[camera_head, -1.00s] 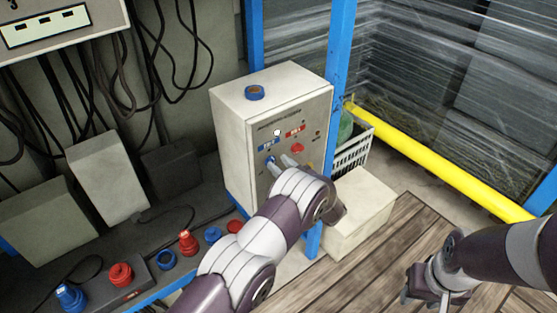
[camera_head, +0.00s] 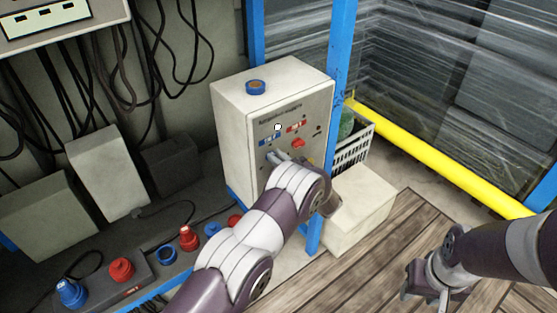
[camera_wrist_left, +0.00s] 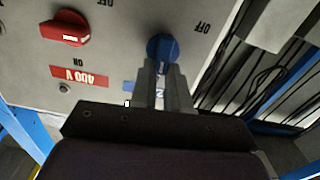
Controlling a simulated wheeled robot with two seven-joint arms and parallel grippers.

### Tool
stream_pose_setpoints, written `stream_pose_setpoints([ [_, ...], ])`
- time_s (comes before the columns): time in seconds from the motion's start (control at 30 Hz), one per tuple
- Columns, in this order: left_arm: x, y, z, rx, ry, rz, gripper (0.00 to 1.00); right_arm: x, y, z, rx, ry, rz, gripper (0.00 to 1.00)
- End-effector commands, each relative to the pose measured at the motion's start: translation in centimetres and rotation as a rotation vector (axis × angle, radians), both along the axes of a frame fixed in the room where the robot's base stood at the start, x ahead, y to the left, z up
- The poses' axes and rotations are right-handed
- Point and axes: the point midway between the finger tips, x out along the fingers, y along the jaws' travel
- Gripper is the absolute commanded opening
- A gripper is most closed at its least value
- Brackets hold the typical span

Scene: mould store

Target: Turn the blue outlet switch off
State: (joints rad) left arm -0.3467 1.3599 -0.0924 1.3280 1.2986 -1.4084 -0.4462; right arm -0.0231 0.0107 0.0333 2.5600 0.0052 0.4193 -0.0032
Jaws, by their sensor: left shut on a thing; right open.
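The blue outlet switch (camera_wrist_left: 163,46) is a round knob on the pale control box (camera_head: 240,130). In the left wrist view, an "OFF" mark lies to its right and a blue label partly shows behind the fingers. My left gripper (camera_wrist_left: 164,68) is shut on the knob, with its two fingers close together. In the head view my left gripper (camera_head: 274,158) is at the box front and hides the knob. My right gripper (camera_head: 426,297) is open and empty, low over the wooden floor at the right.
A red switch (camera_wrist_left: 66,28) with a "400 V" label (camera_wrist_left: 79,77) sits beside the blue one; it also shows in the head view (camera_head: 298,143). A blue and brown ring (camera_head: 255,87) lies on the box top. A blue post (camera_head: 338,60) stands close to the box's right.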

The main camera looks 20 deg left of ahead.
Motion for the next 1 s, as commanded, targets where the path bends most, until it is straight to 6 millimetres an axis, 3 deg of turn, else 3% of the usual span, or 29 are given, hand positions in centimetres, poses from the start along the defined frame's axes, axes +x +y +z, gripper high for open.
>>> stream_pose_setpoints([
  [0.57, -0.7, 0.6, -0.9, -0.307, -0.396, 0.0, 0.0, 0.0, 0.0, -6.5, 0.0, 0.0, 0.0, 0.43],
  [1.0, -1.1, 0.9, -1.6, -0.564, -0.727, 0.001, 0.0, 0.0, 0.0, -12.8, 0.0, 0.0, 0.0, 0.43],
])
